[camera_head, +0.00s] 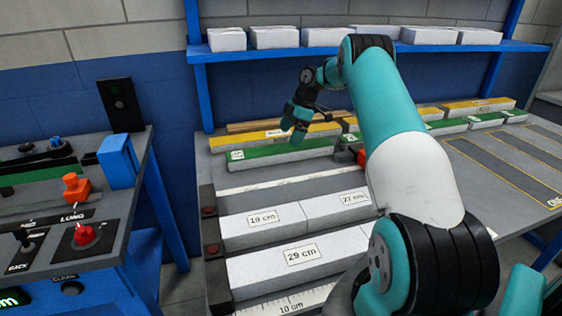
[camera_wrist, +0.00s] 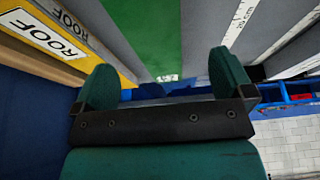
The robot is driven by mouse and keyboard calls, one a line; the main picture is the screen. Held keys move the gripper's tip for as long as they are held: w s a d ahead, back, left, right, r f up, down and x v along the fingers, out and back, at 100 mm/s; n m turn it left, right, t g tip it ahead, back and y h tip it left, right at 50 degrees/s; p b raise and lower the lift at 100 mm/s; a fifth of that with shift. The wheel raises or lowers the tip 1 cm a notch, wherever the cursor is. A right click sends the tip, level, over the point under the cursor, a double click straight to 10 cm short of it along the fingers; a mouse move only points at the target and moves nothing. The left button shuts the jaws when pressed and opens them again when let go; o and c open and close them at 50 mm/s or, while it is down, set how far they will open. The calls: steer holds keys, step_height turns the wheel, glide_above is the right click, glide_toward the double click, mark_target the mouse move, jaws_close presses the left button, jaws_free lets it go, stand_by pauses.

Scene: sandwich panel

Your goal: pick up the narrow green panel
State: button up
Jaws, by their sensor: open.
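A narrow green panel (camera_head: 282,153) with a white side lies lengthwise at the back left of the bench, a small white label near its left end. My gripper (camera_head: 296,128) is over this panel, fingers pointing down; I cannot tell how large the gap below is. In the wrist view my gripper (camera_wrist: 165,76) is open and empty, with teal fingers apart. The green panel's top (camera_wrist: 145,32) runs between the two fingers' sides, a small label showing near its lower end. Several shorter green-topped panels (camera_head: 447,128) lie farther right in the same row.
Yellow ROOF panels (camera_wrist: 48,32) lie beside the green one. White panels (camera_head: 290,255) marked 19, 27 and 29 cm lie in front, with a ruler strip (camera_head: 275,186) between. A small red block (camera_head: 361,157) is near the green panel's right end. A blue shelf (camera_head: 270,53) with white blocks stands behind.

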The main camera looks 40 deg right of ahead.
mark_target(282, 148)
steer(key=x, duration=0.7)
steer(key=shift+w+f+p, duration=0.15)
steer(key=shift+w+p, duration=0.2)
steer(key=c, duration=1.1)
